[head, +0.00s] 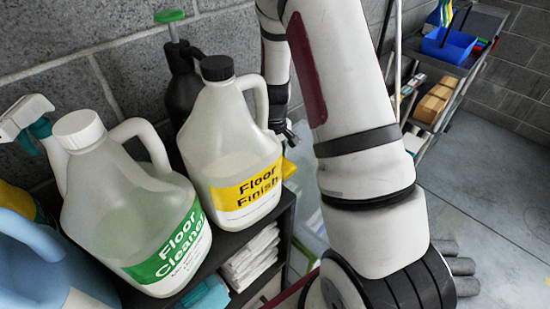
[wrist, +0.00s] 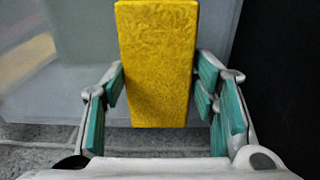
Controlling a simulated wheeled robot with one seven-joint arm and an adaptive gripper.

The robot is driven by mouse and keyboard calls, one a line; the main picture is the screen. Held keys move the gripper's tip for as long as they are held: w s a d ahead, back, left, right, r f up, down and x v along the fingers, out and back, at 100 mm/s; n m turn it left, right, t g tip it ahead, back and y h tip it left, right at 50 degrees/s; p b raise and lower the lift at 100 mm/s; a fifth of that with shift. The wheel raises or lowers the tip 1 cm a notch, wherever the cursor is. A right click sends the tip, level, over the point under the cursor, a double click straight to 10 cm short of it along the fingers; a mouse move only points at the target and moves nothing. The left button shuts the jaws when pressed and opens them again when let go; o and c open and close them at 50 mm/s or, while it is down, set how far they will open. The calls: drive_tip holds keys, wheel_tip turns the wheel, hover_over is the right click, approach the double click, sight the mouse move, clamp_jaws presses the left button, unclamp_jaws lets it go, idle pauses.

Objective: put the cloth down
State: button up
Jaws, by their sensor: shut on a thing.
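A yellow cloth (wrist: 156,62), folded into a flat upright block, fills the space between the teal-padded fingers of my gripper (wrist: 160,82) in the wrist view. My gripper is shut on it, with pads at its left and right sides. In the head view only a small yellow piece of the cloth (head: 289,168) shows, behind the Floor Finish jug. Most of my gripper is hidden there by the jug and my arm. I cannot tell whether the cloth touches anything below it.
The Floor Finish jug (head: 236,150), the Floor Cleaner jug (head: 130,205) and a black pump sprayer (head: 183,85) stand on a dark shelf at left. Folded white cloths (head: 250,258) lie on a lower shelf. A cart with a blue bin (head: 446,46) stands far right. Open floor (head: 495,200) lies at right.

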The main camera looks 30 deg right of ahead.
drive_tip(key=shift+f, duration=0.3)
drive_tip(key=o, duration=1.2)
